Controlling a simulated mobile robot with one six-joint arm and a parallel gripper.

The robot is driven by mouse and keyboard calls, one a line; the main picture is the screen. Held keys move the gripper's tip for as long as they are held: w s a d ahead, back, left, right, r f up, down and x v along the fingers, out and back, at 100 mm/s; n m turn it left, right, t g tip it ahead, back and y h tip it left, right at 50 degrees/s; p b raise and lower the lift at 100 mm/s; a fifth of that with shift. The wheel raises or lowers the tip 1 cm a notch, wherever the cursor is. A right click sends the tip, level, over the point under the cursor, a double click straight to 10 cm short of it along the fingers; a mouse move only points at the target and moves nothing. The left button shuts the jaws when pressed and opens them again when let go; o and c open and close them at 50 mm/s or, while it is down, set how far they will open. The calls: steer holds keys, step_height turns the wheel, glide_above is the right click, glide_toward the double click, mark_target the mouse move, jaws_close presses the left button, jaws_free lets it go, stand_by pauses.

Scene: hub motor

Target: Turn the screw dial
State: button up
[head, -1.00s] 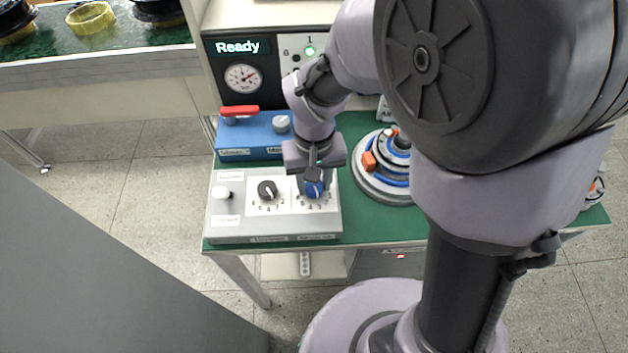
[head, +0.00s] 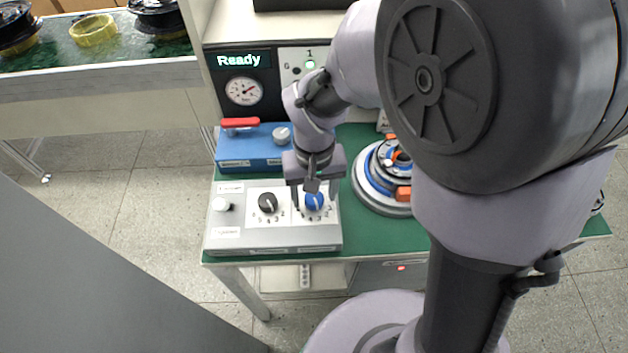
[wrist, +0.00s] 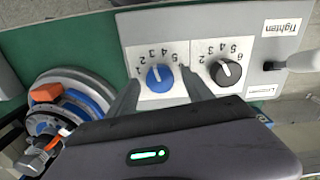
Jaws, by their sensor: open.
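The grey control box (head: 235,240) carries a black dial (head: 268,203) and a blue dial (head: 314,201) on white numbered plates. I cannot read which one is labelled as the screw dial. My gripper (head: 314,192) is open over the blue dial, pointing down. In the wrist view, the fingers of my gripper (wrist: 158,88) lie on either side of the blue dial (wrist: 160,78), with gaps showing. The black dial (wrist: 226,72) is beside the right finger there. The small labels at the box's front edge are too small to read.
A white knob (head: 222,204) is at the box's left. Behind stands a blue box (head: 250,155) with a red lever (head: 240,122). The display (head: 239,61) reads "Ready". A round hub assembly (head: 383,180) sits right of the control box, partly behind my arm.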

mark_target(314, 198)
step_height(314, 198, up, 17)
steer(key=p, duration=0.7)
